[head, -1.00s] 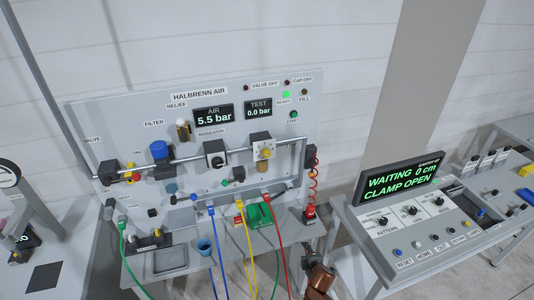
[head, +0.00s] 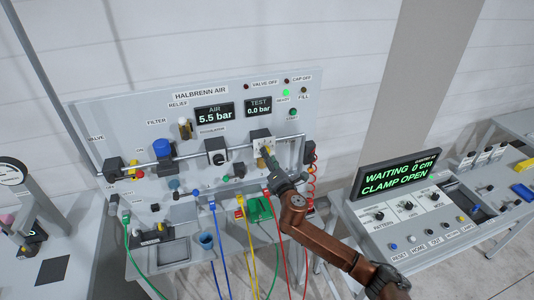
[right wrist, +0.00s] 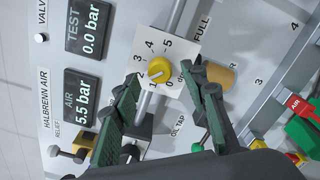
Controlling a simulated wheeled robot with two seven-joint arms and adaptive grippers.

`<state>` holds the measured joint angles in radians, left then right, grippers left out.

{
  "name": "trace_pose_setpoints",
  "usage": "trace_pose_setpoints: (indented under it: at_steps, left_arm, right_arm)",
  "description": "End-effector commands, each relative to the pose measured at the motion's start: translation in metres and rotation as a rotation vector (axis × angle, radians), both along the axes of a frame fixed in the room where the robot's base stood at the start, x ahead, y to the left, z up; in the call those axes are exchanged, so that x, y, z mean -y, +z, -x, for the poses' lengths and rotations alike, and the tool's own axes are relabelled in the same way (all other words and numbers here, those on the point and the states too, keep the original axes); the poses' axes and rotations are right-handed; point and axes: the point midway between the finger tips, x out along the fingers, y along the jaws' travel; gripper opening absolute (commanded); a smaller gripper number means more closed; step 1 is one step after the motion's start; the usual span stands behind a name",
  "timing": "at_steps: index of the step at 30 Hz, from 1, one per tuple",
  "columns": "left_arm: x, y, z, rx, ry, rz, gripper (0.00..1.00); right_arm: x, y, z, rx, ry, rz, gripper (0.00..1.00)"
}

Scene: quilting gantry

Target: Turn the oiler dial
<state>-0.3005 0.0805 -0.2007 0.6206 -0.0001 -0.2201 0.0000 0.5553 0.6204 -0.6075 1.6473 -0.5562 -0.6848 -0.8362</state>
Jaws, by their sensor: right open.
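The oiler dial is a round yellow knob (right wrist: 159,69) on a white square plate (right wrist: 166,46) numbered 0 to 5, seen in the right wrist view. In the head view, the dial's plate (head: 258,143) is at the right of the air panel, partly covered by my gripper. My right gripper (right wrist: 160,75) is open, with its two green-padded fingers either side of the knob in that view and a visible gap on each side. It also shows in the head view (head: 272,163), in front of the dial. Which number the knob points to is unclear. My left gripper is out of view.
A pipe (head: 190,153) runs across the panel past a black regulator knob (head: 218,158). An amber-coloured cylinder (right wrist: 221,75) sits close to my right finger. Coloured hoses hang below. A control console (head: 400,215) stands to the right.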

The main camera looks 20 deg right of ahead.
Motion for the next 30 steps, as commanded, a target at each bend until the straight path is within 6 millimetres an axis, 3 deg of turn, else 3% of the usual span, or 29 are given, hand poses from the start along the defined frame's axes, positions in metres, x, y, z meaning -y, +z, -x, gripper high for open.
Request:
trace_pose_setpoints:
  at_steps: [7,17,30]
  left_arm:
    - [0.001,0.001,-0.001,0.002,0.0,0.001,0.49]
    - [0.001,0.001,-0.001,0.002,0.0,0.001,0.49]
    - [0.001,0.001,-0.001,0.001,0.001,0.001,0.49]
  right_arm:
    - [-0.001,0.0,-0.026,0.0,0.0,-0.001,0.4]
    - [-0.001,0.0,-0.029,-0.001,0.001,-0.002,0.39]
    - [-0.001,-0.001,-0.028,-0.001,0.0,-0.002,0.09]
